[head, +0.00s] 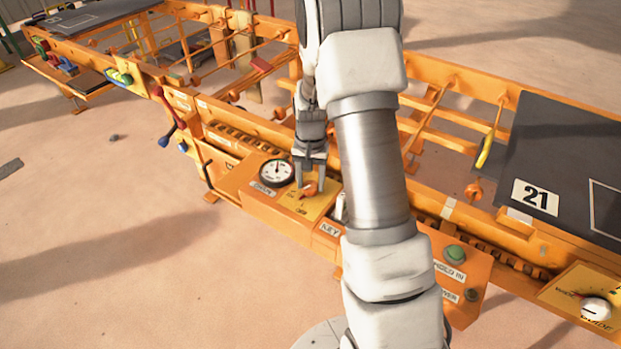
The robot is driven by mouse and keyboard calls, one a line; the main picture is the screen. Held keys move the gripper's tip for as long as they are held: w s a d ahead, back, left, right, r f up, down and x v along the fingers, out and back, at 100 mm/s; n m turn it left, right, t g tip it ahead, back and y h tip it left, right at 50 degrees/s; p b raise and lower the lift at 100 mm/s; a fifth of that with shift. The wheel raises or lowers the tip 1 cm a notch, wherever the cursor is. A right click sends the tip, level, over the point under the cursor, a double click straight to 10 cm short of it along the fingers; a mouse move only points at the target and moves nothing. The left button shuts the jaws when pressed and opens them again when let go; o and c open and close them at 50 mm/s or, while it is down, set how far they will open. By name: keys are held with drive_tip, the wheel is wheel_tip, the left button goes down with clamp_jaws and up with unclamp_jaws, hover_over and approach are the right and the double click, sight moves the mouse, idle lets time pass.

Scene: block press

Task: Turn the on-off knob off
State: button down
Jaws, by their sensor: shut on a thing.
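The on-off knob (308,189) is a small orange knob on a yellow plate (316,207) on top of the orange control box. My gripper (308,180) reaches down from above and is shut on this knob. The fingers hide part of the knob, and its exact pointing direction is hard to read. A round white gauge (277,172) sits just left of the knob.
My arm covers the middle of the picture. A dark panel marked 21 (570,150) is at right. Red and blue levers (168,124) stand at left. Bare floor is in front.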

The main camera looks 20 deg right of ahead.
sight(310, 186)
drive_tip(key=shift+n+p, duration=0.5)
drive_tip(key=shift+n, duration=1.7)
drive_tip(key=shift+c, duration=1.4)
unclamp_jaws()
wheel_tip(310, 186, up, 17)
drive_tip(key=p, duration=0.4)
drive_tip(key=shift+r+p, duration=0.2)
drive_tip(key=shift+p, duration=0.1)
